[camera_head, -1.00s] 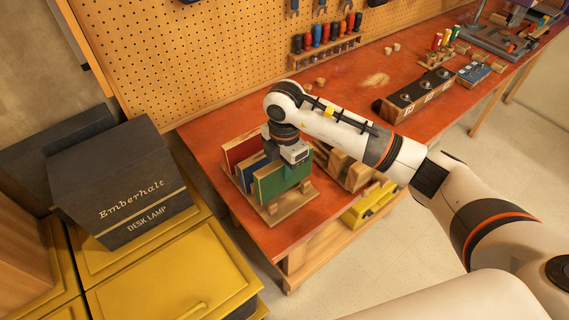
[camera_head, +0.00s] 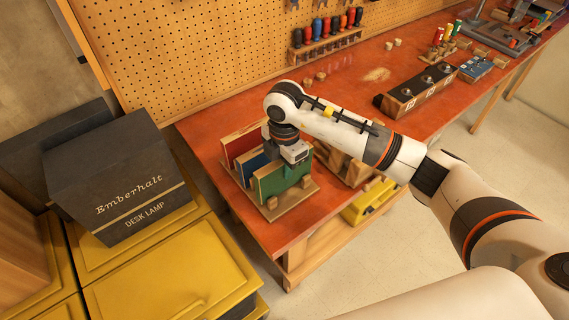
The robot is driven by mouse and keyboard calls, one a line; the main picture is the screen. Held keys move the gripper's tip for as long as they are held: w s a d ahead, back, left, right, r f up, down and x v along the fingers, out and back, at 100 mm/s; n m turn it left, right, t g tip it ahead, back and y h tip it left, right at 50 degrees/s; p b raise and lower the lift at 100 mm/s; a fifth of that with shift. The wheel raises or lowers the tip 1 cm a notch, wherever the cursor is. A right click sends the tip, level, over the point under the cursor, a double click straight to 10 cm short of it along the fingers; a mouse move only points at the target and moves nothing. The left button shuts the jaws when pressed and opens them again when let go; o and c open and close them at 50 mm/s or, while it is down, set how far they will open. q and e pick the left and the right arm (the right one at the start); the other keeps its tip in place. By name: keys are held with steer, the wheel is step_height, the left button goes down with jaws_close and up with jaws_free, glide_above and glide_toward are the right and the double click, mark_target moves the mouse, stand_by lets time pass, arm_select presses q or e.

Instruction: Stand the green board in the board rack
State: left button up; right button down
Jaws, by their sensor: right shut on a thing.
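The green board (camera_head: 273,182) stands upright in the front place of the wooden board rack (camera_head: 292,207), at the near left end of the red workbench. My right gripper (camera_head: 293,160) is at the board's top edge and shut on it. The gripper's fingers are small and partly hidden by its own body. Behind the green board, a blue board (camera_head: 249,165) and a red board (camera_head: 240,143) stand in the same rack. My left gripper is out of view.
The red workbench (camera_head: 216,124) has wooden blocks just right of the rack. A black strip with several round fittings (camera_head: 421,90) lies farther right. A dark Emberhalt desk lamp box (camera_head: 118,178) sits on yellow cabinets (camera_head: 160,262) at left. A pegboard (camera_head: 185,60) stands behind.

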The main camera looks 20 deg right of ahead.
steer(key=shift+f+b, duration=0.75)
steer(key=shift+f, duration=0.4)
steer(key=c, duration=1.2)
jaws_free()
steer(key=shift+o, duration=0.2)
steer(key=shift+r+p, duration=3.5)
steer(key=shift+r, duration=1.6)
steer(key=shift+f, duration=0.1)
